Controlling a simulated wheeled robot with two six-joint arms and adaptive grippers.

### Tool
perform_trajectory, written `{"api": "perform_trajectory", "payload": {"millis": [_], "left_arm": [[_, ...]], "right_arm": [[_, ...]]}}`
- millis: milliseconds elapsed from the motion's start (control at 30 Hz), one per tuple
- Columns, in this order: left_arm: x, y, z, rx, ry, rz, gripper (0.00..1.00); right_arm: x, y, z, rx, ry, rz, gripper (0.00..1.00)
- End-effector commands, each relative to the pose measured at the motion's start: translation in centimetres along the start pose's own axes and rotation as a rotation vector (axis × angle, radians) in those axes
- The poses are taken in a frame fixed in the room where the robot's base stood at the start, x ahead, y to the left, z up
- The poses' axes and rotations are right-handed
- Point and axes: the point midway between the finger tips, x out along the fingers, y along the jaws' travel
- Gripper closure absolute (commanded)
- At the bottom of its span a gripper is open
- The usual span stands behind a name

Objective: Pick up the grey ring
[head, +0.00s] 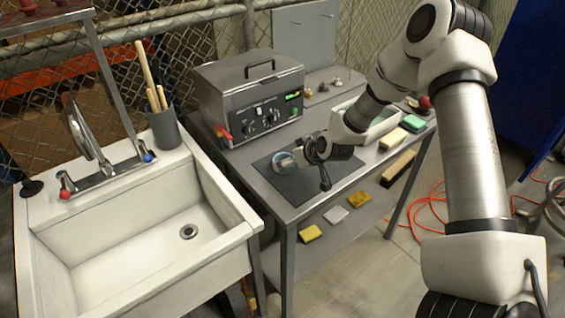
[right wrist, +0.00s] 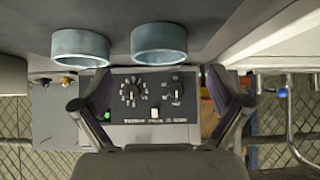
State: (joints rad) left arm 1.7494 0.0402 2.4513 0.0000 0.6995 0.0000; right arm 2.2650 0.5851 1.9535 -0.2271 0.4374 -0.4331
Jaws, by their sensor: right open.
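Two blue-grey rings show in the right wrist view, a left one (right wrist: 80,47) and a right one (right wrist: 159,44), side by side and apart on a dark surface. In the head view one ring (head: 285,162) shows on the dark mat (head: 268,175), partly behind my gripper; I cannot make out the second. My right gripper (head: 298,157) is low over the mat, close beside the ring. In the right wrist view its two fingers (right wrist: 160,103) are spread wide with nothing between them. My left gripper is not in view.
A steel tank box (head: 250,95) with knobs stands behind the mat on the grey table. A white sink (head: 150,235) with a faucet is at the left. A white tray (head: 365,130) and several sponges lie to the right. More blocks lie on the lower shelf.

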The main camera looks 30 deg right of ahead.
Motion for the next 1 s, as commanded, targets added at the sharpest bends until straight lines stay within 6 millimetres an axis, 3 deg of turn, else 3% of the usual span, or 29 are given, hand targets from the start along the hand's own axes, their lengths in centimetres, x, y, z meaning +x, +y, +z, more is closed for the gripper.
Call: {"api": "perform_trajectory", "payload": {"millis": [200, 433, 467, 600, 1000], "left_arm": [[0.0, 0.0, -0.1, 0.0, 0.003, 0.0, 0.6], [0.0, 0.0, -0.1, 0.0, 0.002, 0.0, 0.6], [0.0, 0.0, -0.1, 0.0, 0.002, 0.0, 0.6], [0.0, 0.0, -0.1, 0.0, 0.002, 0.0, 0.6], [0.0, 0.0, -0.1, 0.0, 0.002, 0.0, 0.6]], "right_arm": [[3.8, -0.1, -0.1, -0.004, -0.002, 0.001, 0.02], [4.3, -0.1, -0.2, 0.0, 0.0, 0.0, 0.02], [4.3, -0.1, -0.2, 0.0, 0.0, 0.0, 0.05], [4.3, -0.1, -0.2, 0.0, 0.0, 0.0, 0.55], [4.3, -0.1, -0.1, 0.0, -0.002, 0.0, 0.63]]}}
